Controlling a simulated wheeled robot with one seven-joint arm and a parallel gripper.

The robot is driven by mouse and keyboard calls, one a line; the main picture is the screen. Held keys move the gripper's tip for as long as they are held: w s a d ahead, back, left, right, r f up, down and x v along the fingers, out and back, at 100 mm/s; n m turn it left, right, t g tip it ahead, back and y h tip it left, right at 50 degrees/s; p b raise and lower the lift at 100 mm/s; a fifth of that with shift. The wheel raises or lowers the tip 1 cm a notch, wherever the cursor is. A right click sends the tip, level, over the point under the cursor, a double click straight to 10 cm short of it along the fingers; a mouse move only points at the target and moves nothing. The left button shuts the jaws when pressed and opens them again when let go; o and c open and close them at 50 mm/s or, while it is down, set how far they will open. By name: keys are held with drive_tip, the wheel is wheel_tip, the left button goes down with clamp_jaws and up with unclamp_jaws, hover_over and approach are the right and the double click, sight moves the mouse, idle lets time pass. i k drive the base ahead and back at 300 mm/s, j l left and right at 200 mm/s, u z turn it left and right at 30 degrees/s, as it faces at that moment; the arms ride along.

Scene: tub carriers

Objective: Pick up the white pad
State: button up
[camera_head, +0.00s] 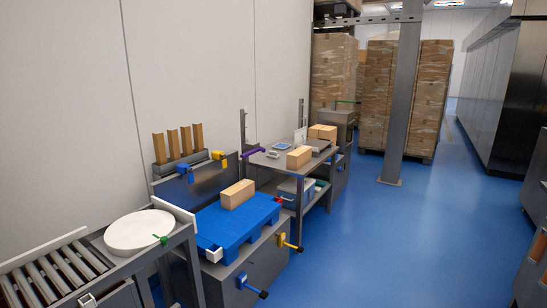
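No thing in view is plainly a white pad. A large white round disc (138,232) lies flat on the grey bench at the lower left, with a small green handle at its right edge. A small pale item (273,155) and a flat blue-and-white item (282,146) lie on the grey table farther back; both are too small to make out. A white upright piece (300,136) stands behind them. My gripper does not show in this view.
A roller conveyor (55,275) adjoins the bench. A blue pallet (225,224) on a grey base bears a cardboard box (238,194). More boxes (299,157) stand on the grey table. A grey post (402,100) stands behind. The blue floor (400,240) at right is clear.

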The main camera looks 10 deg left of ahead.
sight(274, 155)
drive_tip(key=i+z, duration=0.1)
drive_tip(key=i, duration=4.35)
drive_tip(key=i+l+u, duration=0.1)
drive_tip(key=i+u, duration=0.25)
drive_tip(key=i, duration=0.15)
drive_tip(key=i+l+u, duration=0.75)
drive_tip(key=i, duration=0.15)
drive_tip(key=i+l+u, duration=0.5)
drive_tip(key=l+u, duration=0.15)
drive_tip(key=i+l+u, duration=0.2)
drive_tip(key=l+u, duration=0.15)
drive_tip(key=i+l+u, duration=0.1)
drive_tip(key=l+u, duration=0.2)
drive_tip(key=l, duration=0.2)
